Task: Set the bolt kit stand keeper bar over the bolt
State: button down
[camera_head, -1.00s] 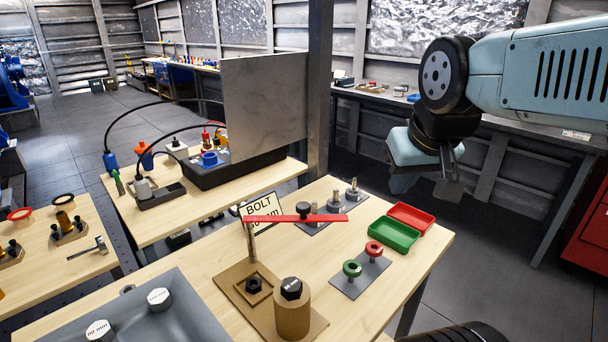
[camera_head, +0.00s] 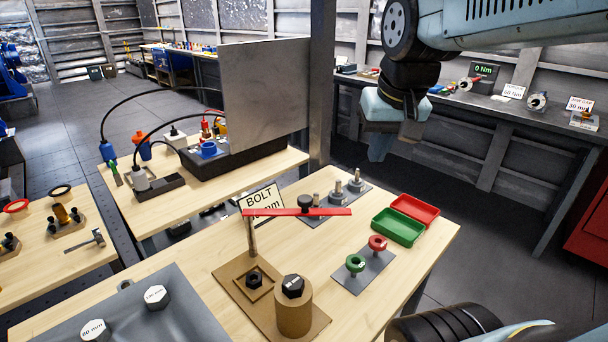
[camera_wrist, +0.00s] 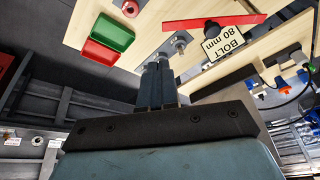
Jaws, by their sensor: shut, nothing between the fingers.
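The red keeper bar (camera_head: 275,212) runs level from the top of a thin post (camera_head: 251,238) on the brown bolt kit stand (camera_head: 232,272). It carries a black knob (camera_head: 305,202) and points right, behind the bolt rather than over it. The bolt (camera_head: 293,285) shows a black hex head on top of a brown cylinder (camera_head: 293,316). A smaller black hex piece (camera_head: 254,280) sits in a square frame on the stand. My gripper (camera_head: 378,150) hangs fingers down, shut and empty, beyond the bench's back edge. In the wrist view the keeper bar (camera_wrist: 225,22) lies past the shut fingertips (camera_wrist: 158,68).
A "BOLT mm" sign (camera_head: 262,201) stands behind the bar. Metal studs (camera_head: 337,192), a red tray (camera_head: 416,207), a green tray (camera_head: 397,228) and red and green knobs (camera_head: 377,243) are on the bench. A grey upright panel (camera_head: 265,95) and post stand behind.

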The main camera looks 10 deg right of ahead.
jog(key=w+a+f+m+g, duration=0.1)
jog(key=w+a+g, duration=0.1)
jog(key=w, duration=0.4)
jog(key=w+a+f+m+g, duration=0.1)
jog(key=w+a+g, duration=0.2)
jog(key=w, duration=0.4)
jog(key=w+a+m+g+y, duration=0.1)
jog(key=w+a+g, duration=0.1)
jog(key=w, duration=0.4)
jog(key=shift+w+a+f+g, duration=0.15)
jog(key=shift+a+f+g, duration=0.15)
jog(key=shift+f, duration=0.1)
jog(key=shift+f, duration=0.1)
jog(key=s+a+f, duration=0.2)
jog(key=s+f, duration=0.4)
jog(key=f, duration=0.3)
jog(key=shift+s+a+f, duration=0.15)
jog(key=shift+s+f, duration=0.25)
